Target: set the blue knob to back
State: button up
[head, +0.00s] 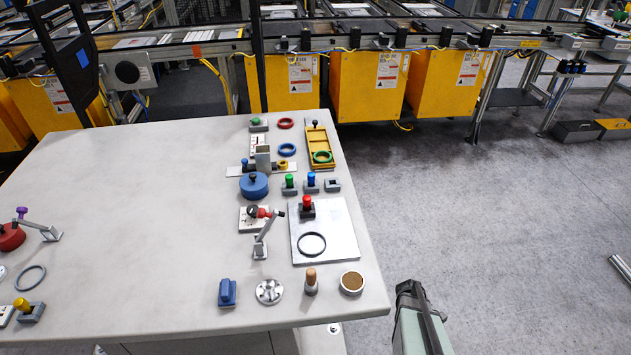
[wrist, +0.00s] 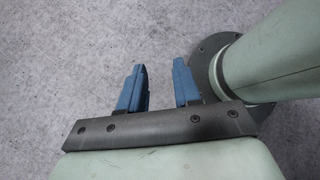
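Several blue parts stand on the table; I cannot tell which one is the task's blue knob. A blue-topped peg (head: 311,178) stands upright in a grey base, right of a green-topped one (head: 290,181). A small blue knob (head: 247,164) sits at the left of a pale plate with a grey upright block. No front or back marks can be read. My gripper (wrist: 160,87) is open and empty in the wrist view, over bare floor, away from the table.
A red-topped peg (head: 307,203) and black ring stand on a metal plate (head: 340,235). A jointed grey arm piece (head: 262,240) is left of it. A blue block (head: 227,292) and several small parts line the front edge. The table's (head: 150,200) middle left is clear.

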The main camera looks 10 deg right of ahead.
jog(key=w+d+r+t+h, duration=0.2)
jog(key=w+d+r+t, duration=0.4)
jog(key=w+d+r, duration=1.55)
jog(key=w+a+r+m+t, duration=0.1)
jog(key=w+a+r+t, duration=0.25)
jog(key=w+r, duration=1.15)
jog(key=w+a+r+m, duration=0.2)
jog(key=w+a+r, duration=0.25)
jog(key=a, duration=0.25)
notch_tip(320, 180, up, 17)
jog(key=m+t+y, duration=0.3)
jog(key=m+y, duration=0.2)
jog(key=m, duration=0.6)
send_over(244, 160)
jog(key=s+a, duration=0.2)
jog(key=s, duration=0.4)
jog(key=x, duration=1.3)
jog(key=shift+w+a+f, duration=0.15)
jog(key=shift+w+a, duration=0.05)
jog(key=shift+w, duration=0.3)
